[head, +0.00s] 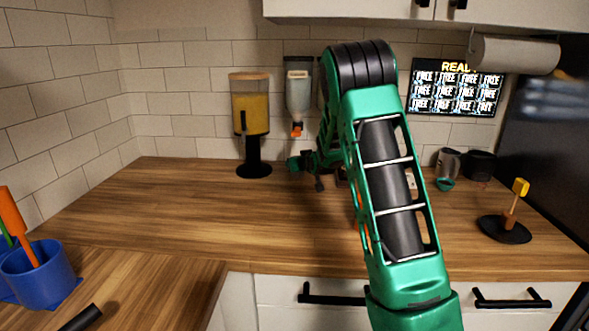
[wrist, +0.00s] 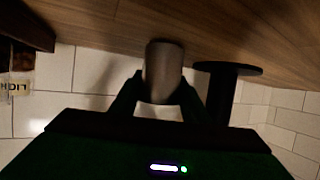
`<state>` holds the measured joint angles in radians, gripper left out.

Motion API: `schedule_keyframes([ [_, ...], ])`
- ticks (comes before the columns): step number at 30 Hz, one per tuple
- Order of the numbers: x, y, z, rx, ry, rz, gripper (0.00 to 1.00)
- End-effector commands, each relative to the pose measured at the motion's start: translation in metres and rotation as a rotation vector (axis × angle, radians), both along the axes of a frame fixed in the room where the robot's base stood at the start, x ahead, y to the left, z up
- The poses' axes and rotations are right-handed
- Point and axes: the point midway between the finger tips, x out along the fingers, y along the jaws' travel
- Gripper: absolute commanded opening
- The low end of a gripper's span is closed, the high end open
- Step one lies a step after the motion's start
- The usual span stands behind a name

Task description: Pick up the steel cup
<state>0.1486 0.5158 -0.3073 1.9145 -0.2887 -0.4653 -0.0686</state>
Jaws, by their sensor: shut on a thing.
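The steel cup (wrist: 163,65) shows in the wrist view as a plain grey-brown cylinder between my two fingers. My gripper (wrist: 161,88) is shut on it, with one dark finger on each side. That view is dim and upside down, with the wooden counter at the top, so I cannot tell if the cup touches the counter. In the head view my green arm reaches to the back of the counter. My gripper there is small and partly hidden behind the arm, and I cannot make out the cup.
A yellow-filled dispenser (head: 251,115) on a black base and a clear dispenser (head: 298,95) are at the back wall. A grey mug (head: 448,162), a black container (head: 480,164) and a teal cup (head: 445,184) stand right. The left counter (head: 160,210) is clear.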

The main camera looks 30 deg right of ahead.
Motion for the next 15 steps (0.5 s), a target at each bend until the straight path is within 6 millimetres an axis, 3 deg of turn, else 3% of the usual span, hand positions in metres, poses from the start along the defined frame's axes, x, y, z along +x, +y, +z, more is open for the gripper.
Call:
schedule_keyframes([
  [9, 0.0, 0.0, 0.035, -0.001, -0.004, 0.0, 0.14],
  [15, -0.037, 0.007, 0.032, 0.001, -0.001, -0.002, 0.14],
])
